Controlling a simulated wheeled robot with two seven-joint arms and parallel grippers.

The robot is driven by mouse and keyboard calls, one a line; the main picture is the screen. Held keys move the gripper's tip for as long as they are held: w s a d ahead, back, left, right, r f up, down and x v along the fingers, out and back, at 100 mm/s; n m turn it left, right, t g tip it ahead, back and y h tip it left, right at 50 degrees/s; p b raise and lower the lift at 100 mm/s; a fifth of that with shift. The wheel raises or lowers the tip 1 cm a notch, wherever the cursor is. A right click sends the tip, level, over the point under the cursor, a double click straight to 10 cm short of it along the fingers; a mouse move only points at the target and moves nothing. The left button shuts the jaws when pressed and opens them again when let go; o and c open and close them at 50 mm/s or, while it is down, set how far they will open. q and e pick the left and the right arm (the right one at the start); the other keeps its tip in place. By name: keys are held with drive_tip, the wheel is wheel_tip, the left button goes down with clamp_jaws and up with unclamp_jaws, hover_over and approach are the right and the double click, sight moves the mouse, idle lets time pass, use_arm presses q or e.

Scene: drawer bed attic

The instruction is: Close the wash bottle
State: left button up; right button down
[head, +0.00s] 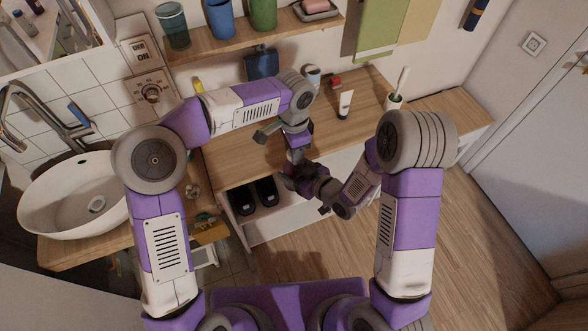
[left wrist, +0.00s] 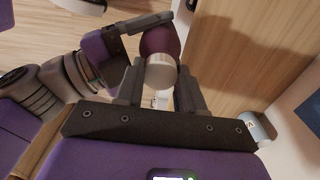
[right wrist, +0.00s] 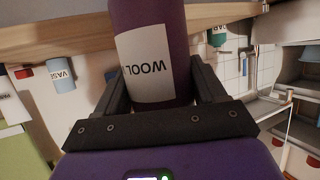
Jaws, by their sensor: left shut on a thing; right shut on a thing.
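The wash bottle (right wrist: 178,22) is dark purple with a pale label reading "WOOL". In the right wrist view my right gripper (right wrist: 158,84) is shut on its body. The bottle also shows in the left wrist view (left wrist: 160,38), end-on behind a white cap (left wrist: 160,74). My left gripper (left wrist: 159,88) is shut on the cap, with a finger on either side. The cap lines up with the bottle's end; I cannot tell whether it is seated. In the head view both grippers meet in front of the wooden counter, and the arms largely hide the bottle.
A white tube (head: 345,104), a cup with a toothbrush (head: 394,101) and a small white container (head: 313,76) stand on the wooden counter (head: 235,150). A washbasin (head: 70,195) is at the left. Dark slippers (head: 255,195) sit in the open shelf below. The floor at right is clear.

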use_arm(q)
drive_tip(key=m, duration=0.5)
drive_tip(key=shift+m, duration=0.4)
drive_tip(key=m, duration=0.3)
drive_tip(key=shift+m, duration=0.4)
drive_tip(key=o, duration=1.2)
drive_tip(key=shift+o, duration=0.2)
wheel_tip(320, 180, up, 12)
